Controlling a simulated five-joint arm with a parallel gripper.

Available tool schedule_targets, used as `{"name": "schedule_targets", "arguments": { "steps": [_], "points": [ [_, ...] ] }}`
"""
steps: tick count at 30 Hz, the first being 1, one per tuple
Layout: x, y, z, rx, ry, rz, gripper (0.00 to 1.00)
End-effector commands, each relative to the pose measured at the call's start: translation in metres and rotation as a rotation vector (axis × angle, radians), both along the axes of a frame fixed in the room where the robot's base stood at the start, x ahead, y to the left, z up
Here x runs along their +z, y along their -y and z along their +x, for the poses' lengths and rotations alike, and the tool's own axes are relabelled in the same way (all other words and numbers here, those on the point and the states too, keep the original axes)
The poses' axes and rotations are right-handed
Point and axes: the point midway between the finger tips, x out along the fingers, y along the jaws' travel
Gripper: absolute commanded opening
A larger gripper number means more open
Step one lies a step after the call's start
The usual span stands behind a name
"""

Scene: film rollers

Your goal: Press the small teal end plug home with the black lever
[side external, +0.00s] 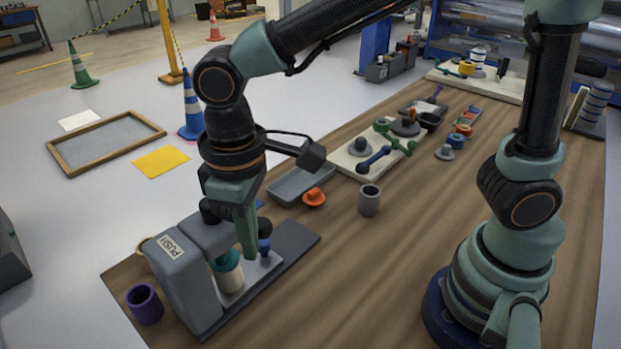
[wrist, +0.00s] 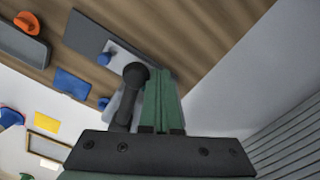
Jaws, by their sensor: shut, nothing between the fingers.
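The grey press (side external: 185,275) labelled PUSH stands at the table's near left corner on a dark base plate (side external: 297,240). The teal end plug (side external: 227,260) is at the top of a cream cylinder (side external: 231,280) under the press head; how deep it sits I cannot tell. The black lever's round knob (side external: 209,211) shows just left of my gripper (side external: 250,254). In the wrist view the black lever (wrist: 134,75) stands beside my gripper (wrist: 160,76). The green fingers are shut and empty, pointing down by the press head; whether they touch the lever is unclear.
A purple cup (side external: 144,303) stands left of the press. A blue peg (side external: 264,246) is on the base plate. A grey tray (side external: 301,183), an orange knobbed piece (side external: 314,197) and a grey cup (side external: 369,200) lie behind.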

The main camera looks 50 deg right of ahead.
Motion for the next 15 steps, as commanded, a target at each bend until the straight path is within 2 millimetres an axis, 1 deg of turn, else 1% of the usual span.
{"name": "schedule_targets", "arguments": {
  "steps": [9, 15],
  "points": [
    [0.0, 0.014, 0.0, -0.002, 0.0, 0.0, 0.0],
    [0.0, 0.015, 0.0, 0.0, 0.0, 0.0, 0.0]
  ]
}}
